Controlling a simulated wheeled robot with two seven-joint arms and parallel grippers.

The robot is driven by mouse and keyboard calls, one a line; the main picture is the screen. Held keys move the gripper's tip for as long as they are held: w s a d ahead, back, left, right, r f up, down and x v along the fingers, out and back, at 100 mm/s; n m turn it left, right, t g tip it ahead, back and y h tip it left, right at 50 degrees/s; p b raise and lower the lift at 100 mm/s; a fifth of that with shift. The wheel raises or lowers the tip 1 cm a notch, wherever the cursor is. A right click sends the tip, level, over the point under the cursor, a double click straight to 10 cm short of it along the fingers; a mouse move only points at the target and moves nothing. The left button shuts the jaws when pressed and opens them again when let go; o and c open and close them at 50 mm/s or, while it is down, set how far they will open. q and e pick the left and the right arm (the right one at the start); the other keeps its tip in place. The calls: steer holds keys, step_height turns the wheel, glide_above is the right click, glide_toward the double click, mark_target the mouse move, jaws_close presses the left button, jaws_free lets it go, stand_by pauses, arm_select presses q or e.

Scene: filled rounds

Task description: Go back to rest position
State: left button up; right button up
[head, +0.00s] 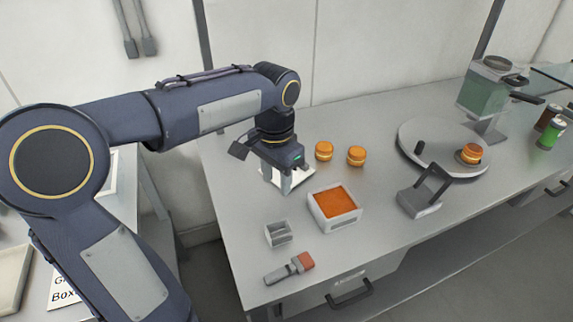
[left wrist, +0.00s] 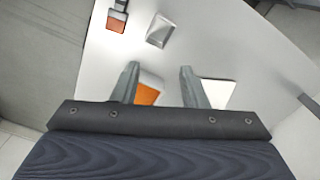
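My left gripper (head: 287,183) hangs over the worktop behind the box of orange filling, fingers pointing down. In the left wrist view its two fingers (left wrist: 160,88) stand apart with nothing gripped between them. A white sheet or plate (head: 297,178) lies below it, partly hidden by the fingers. The box of orange filling (head: 335,208) is in front and to the right of the gripper; a corner of the filling shows in the left wrist view (left wrist: 148,93). My right gripper does not show in either view.
Two filled rounds (head: 324,151) (head: 356,156) sit right of the gripper. A round turntable (head: 445,128) carries another round (head: 470,153). A small grey tray (head: 278,233) and an orange-ended tool (head: 289,268) lie near the front edge. A dispenser (head: 484,92) stands at the back right.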

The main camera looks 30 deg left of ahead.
arm_select(q)
steer(key=s+d+f+n+t+h, duration=0.2)
steer(key=s, duration=0.6)
steer(key=s+d+f+n+t+h, duration=0.1)
steer(key=s+d+f+n+t, duration=0.1)
steer(key=s, duration=0.6)
steer(key=shift+s+f+n+t+h, duration=0.25)
steer(key=shift+s+n+t+h, duration=0.15)
steer(key=shift+n+t, duration=0.35)
steer(key=shift+d, duration=0.1)
